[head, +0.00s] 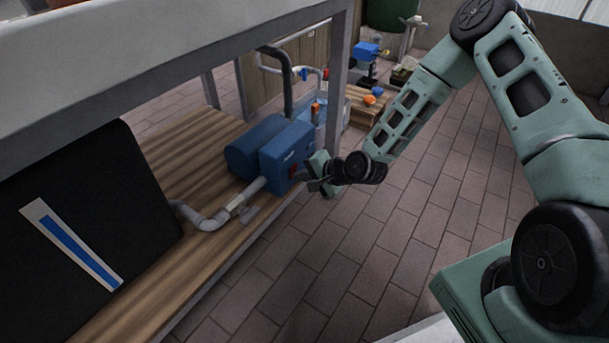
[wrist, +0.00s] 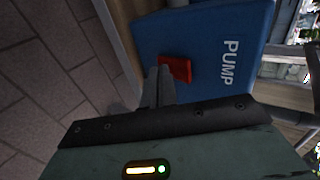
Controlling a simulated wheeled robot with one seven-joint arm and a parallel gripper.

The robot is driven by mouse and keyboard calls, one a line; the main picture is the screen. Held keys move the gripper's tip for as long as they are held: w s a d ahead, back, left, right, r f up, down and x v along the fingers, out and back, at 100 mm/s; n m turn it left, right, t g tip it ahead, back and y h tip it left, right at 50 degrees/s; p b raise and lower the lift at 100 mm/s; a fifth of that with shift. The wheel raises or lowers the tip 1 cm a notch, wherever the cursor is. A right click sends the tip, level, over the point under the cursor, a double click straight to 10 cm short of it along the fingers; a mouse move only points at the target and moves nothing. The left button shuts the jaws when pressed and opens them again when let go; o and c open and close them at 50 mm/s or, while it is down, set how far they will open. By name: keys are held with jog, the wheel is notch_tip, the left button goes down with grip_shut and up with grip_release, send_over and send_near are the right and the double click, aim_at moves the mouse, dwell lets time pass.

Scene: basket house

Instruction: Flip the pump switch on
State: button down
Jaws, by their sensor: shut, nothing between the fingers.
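The blue pump box (head: 287,153) stands on the wooden shelf under a raised frame, in the middle of the head view. In the wrist view the pump box (wrist: 205,45) bears the white word PUMP. A red switch (wrist: 177,68) sits on its face. In the head view the switch (head: 294,172) is mostly hidden by my gripper (head: 314,181). My gripper is shut and empty, right in front of the pump face. In the wrist view its fingertips (wrist: 158,75) are just beside the switch; I cannot tell whether they touch it. The switch's position is unclear.
Grey pipes (head: 215,217) run from the pump along the wooden shelf (head: 175,155). A metal post (head: 338,70) stands behind my gripper. A black panel (head: 80,225) is at the left. The tiled floor (head: 390,235) to the right is clear.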

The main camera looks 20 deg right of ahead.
jog(key=shift+r, duration=0.2)
jog(key=shift+r+p, duration=0.7)
